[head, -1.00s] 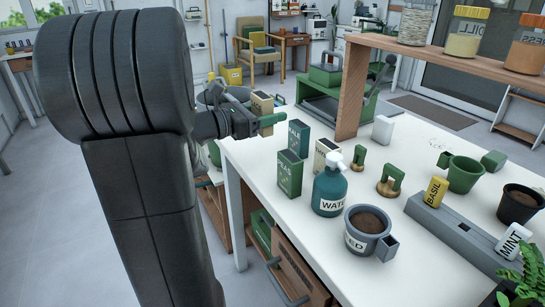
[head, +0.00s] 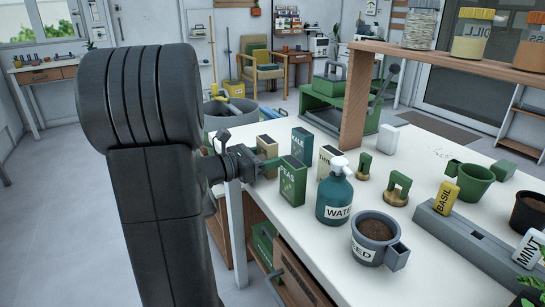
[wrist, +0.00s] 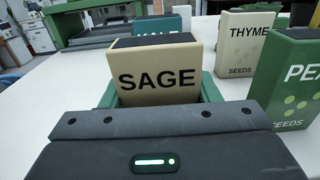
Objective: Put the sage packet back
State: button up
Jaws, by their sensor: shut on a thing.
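The sage packet (wrist: 157,80) is cream with a dark top, and its label faces the wrist camera. My gripper (wrist: 158,95) is shut on it, with green fingers on either side. In the head view the packet (head: 267,146) is upright at the table's left end, just left of the kale packet (head: 301,146) and behind the peas packet (head: 292,182). My gripper (head: 272,162) reaches it from the left. I cannot tell whether its base touches the table. The thyme packet (head: 327,160) stands to the right of the peas packet.
The white table (head: 320,237) also holds a teal water bottle (head: 335,197), a grey cup of seed soil (head: 374,240) and green stamp-like tools (head: 397,188). A wooden shelf (head: 440,60) with jars stands at the back. The front left tabletop is clear.

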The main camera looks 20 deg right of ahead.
jog(key=shift+f, duration=0.1)
jog(key=o, duration=1)
jog(key=shift+c, duration=0.2)
jog(key=shift+r, duration=0.2)
jog(key=a+p, duration=0.2)
jog(key=a, duration=1)
jog(key=shift+s, duration=0.45)
